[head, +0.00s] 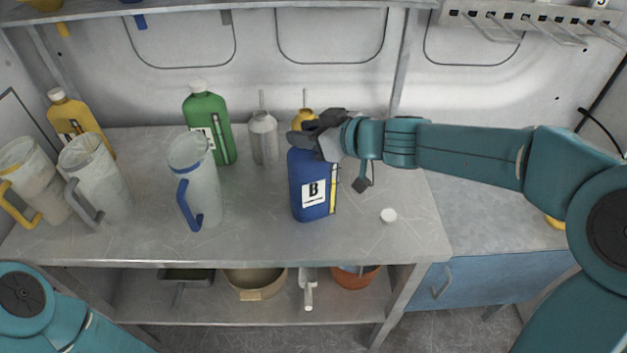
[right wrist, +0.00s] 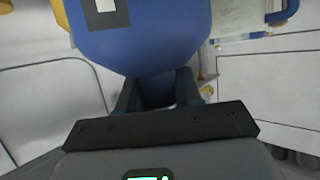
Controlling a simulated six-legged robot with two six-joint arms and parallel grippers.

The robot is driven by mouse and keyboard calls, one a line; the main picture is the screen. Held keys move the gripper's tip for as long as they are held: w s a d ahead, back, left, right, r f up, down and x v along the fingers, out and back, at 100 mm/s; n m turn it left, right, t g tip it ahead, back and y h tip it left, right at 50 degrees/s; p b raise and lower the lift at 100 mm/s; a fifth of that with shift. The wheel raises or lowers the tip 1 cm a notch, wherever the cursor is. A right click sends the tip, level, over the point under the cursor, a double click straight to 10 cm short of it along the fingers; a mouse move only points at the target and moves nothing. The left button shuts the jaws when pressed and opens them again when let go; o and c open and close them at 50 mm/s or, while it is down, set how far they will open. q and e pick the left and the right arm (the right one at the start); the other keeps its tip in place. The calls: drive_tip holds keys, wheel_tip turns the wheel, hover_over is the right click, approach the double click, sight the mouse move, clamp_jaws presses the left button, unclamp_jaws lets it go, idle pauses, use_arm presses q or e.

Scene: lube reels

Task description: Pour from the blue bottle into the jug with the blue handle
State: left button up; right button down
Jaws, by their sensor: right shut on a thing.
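The blue bottle (head: 313,196) has a white label with a black B. It is upright over the bench's right half, and I cannot tell if its base touches the bench. My right gripper (head: 318,132) is shut on its top, which the gripper hides. The right wrist view shows the blue body (right wrist: 150,45) beyond the fingers (right wrist: 157,92). The clear jug with the blue handle (head: 203,173) stands upright to the left, apart from the bottle. Its blue handle shows at the right wrist view's upper right (right wrist: 283,12). My left gripper is out of view.
A white cap (head: 388,215) lies on the bench (head: 255,225) right of the bottle. A green bottle (head: 207,125), a metal can (head: 263,138) and a yellow oil can (head: 303,117) stand behind. Jugs with grey (head: 100,175) and yellow (head: 32,175) handles stand left.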

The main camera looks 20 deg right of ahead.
idle(0.6)
wheel_tip(320, 180, up, 20)
drive_tip(key=p, duration=1.3)
drive_tip(key=shift+r, duration=0.1)
drive_tip(key=shift+w, duration=0.1)
